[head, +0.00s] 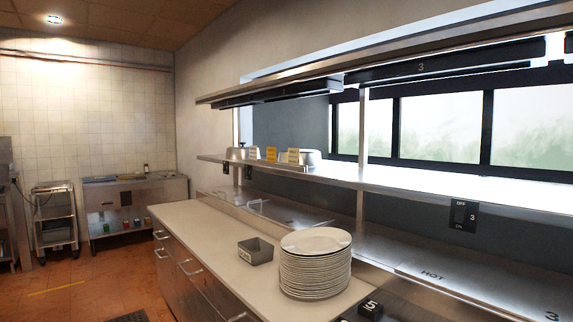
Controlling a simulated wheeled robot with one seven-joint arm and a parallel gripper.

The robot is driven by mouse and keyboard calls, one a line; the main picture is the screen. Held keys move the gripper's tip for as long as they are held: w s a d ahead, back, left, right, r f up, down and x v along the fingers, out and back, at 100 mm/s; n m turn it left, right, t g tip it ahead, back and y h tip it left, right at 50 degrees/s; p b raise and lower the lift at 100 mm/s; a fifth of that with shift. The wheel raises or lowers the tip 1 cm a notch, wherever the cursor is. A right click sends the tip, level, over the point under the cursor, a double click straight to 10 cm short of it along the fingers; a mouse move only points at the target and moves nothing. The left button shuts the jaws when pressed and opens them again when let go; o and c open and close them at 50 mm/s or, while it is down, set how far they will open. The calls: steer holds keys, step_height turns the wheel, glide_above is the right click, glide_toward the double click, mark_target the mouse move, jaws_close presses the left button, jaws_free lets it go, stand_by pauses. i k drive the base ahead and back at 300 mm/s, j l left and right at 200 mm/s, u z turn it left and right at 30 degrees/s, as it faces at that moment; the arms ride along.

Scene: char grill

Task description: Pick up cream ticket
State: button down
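Three small upright tickets stand on the middle steel shelf of the pass, in the centre of the head view. The right one is a pale cream ticket (293,156). The middle one is a stronger yellow ticket (271,154). The left one is a small pale yellowish ticket (254,153). They are small, and any writing on them cannot be read. My gripper is not in view.
A tall stack of white plates (316,282) and a small grey metal bin (255,251) stand on the pale counter (185,215) below the shelf (400,180). Metal lids (311,158) sit beside the tickets. A cart (54,215) stands far left. The orange floor (90,285) at left is largely clear.

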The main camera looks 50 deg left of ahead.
mark_target(294, 155)
steer(key=u, duration=1.55)
steer(key=i+j, duration=0.35)
steer(key=z, duration=0.05)
